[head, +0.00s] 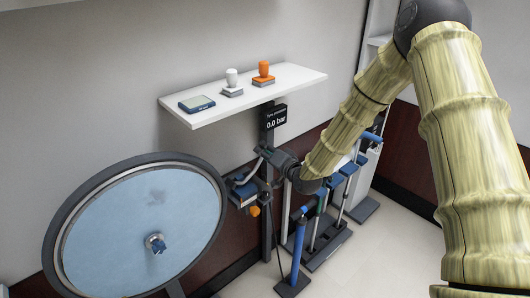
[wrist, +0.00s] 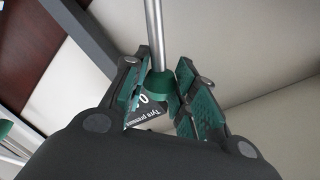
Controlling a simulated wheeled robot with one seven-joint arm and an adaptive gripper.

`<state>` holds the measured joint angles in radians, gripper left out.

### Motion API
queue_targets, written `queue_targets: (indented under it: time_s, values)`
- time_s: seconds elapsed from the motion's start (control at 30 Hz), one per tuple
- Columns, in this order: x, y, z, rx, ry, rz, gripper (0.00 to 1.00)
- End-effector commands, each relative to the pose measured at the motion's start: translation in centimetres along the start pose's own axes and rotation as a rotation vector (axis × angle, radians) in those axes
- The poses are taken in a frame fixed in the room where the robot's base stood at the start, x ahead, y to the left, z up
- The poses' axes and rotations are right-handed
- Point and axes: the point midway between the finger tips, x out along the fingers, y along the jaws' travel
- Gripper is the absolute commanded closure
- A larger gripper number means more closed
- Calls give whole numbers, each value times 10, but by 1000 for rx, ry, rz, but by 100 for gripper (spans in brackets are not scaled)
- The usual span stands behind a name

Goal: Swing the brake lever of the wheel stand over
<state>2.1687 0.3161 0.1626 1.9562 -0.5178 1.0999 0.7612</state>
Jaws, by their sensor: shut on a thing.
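The wheel stand is at the left of the head view, with a large wheel (head: 140,225) that has a dark tyre and a pale blue disc. My gripper (head: 262,158) is at the wheel's upper right, by a blue and dark unit (head: 243,190). In the wrist view my gripper (wrist: 160,84) is shut with its green-padded fingers on either side of a green knob (wrist: 158,86). A bare metal rod (wrist: 155,35) runs from the knob; it looks like the brake lever. The lever's pivot is hidden in both views.
A display (head: 276,117) reading 0.0 bar is on the post behind my gripper. A white shelf (head: 300,78) above holds a blue device (head: 197,104) and two stamps. A blue pump (head: 299,245) and a rack of blue-handled tools (head: 335,190) stand to the right.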

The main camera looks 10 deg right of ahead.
Motion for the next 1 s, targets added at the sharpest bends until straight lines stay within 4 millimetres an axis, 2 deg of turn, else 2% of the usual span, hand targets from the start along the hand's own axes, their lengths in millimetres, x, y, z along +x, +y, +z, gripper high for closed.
queue_targets:
  time_s: [0.33, 0.37, 0.47, 0.83, 1.0]
  values:
    - [0, 2, -2, 1, 3, 3, 100]
    - [0, 2, -2, 1, 3, 3, 67]
    - [0, 2, -2, 1, 3, 3, 49]
    - [-1, 0, 0, 1, 0, 1, 49]
    - [-17, 0, 0, 1, 0, 1, 49]
